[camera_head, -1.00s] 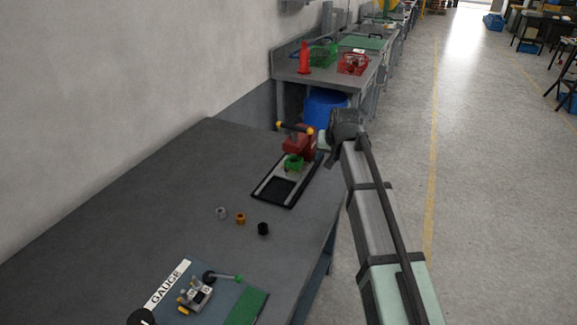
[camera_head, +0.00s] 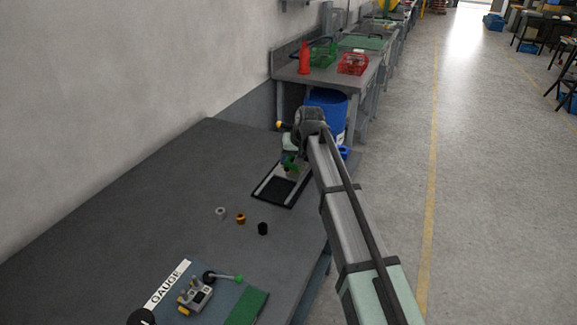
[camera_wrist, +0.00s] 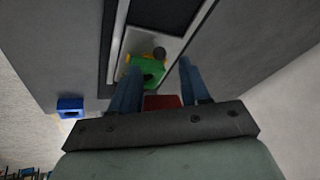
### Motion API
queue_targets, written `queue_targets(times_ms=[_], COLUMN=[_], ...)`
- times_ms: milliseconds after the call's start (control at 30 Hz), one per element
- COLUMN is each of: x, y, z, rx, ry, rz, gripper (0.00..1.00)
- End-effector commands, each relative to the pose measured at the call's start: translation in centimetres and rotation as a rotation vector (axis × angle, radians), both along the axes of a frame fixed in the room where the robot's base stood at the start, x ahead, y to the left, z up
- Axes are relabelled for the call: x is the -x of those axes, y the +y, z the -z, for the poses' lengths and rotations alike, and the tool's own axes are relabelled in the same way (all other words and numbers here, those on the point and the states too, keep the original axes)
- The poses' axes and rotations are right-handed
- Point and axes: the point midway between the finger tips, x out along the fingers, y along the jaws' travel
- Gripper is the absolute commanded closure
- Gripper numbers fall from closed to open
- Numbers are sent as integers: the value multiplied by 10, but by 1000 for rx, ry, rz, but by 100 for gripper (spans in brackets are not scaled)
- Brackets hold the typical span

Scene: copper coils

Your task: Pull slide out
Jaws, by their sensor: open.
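The slide is a green piece (camera_head: 291,163) on a light plate in a black-framed fixture (camera_head: 272,203) on the grey table. In the wrist view the green slide (camera_wrist: 143,72) has a dark round knob beside it and lies between the fingertips, nearer the left one. My gripper (camera_wrist: 160,78) is open, with its blue fingers apart on either side of the slide; I cannot tell if either touches it. A red part (camera_wrist: 162,102) of the fixture shows between the fingers near the palm. In the head view my arm hides most of the red part and the fingertips.
Three small cylinders, grey (camera_head: 221,212), orange (camera_head: 240,218) and black (camera_head: 263,228), stand on the table in front of the fixture. A gauge board (camera_head: 205,298) lies at the near edge. A blue bin (camera_head: 327,105) stands behind the table. The table's left side is clear.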

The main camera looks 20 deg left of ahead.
Motion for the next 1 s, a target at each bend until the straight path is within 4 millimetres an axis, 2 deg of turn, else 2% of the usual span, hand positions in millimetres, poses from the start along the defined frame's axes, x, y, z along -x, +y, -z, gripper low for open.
queue_targets(times_ms=[100, 300, 733, 1000], x=[-4, -9, -10, -10], y=[7, 14, 15, 15], z=[17, 34, 39, 39], rx=[1, 0, 0, 0], ry=[1, 0, -1, -1], rz=[0, 0, 1, 1], gripper=[54, 54, 54, 79])
